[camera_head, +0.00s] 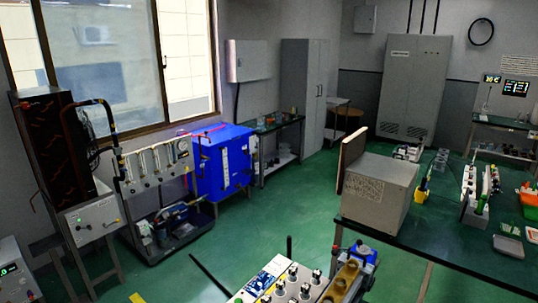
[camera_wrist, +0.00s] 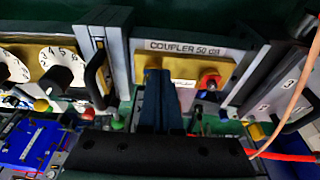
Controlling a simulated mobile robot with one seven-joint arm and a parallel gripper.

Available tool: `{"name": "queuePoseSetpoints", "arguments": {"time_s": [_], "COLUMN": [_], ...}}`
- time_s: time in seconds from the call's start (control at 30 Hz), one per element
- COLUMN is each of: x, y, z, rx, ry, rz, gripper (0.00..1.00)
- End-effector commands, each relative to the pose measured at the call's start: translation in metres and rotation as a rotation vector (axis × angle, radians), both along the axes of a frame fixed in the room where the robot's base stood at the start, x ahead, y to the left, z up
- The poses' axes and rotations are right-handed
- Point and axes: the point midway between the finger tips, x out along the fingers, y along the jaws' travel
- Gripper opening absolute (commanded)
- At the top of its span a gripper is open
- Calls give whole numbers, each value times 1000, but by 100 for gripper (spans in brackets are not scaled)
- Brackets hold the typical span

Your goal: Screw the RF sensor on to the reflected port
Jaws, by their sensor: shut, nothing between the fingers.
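In the wrist view, my gripper (camera_wrist: 160,76) shows as two dark blue fingers close together, shut and empty. Its tips overlap the front of a coupler (camera_wrist: 188,66), a gold-coloured block labelled "COUPLER 50" with a last part hard to read. A red fitting (camera_wrist: 209,82) sits on the coupler, to the right of my fingers. I cannot tell whether my fingers touch the coupler. I cannot pick out the RF sensor or a marked reflected port in either view. My gripper does not show in the head view.
In the wrist view, a module with white dials (camera_wrist: 57,78) and a black handle stands left of the coupler. An orange cable (camera_wrist: 299,95) hangs at the right. The head view shows a bench (camera_head: 460,243), a grey box (camera_head: 378,190) and open green floor.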

Motion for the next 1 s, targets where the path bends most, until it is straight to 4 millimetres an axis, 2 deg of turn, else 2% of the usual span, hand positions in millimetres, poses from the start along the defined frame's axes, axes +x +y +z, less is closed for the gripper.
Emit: {"name": "queuePoseSetpoints", "arguments": {"time_s": [0.37,0.83,1.0], "x": [-7,-7,-7], "y": [-3,-3,-4], "z": [3,58,62], "rx": [2,1,0], "ry": [0,0,0], "rz": [3,2,2], "gripper": [0,0,0]}}
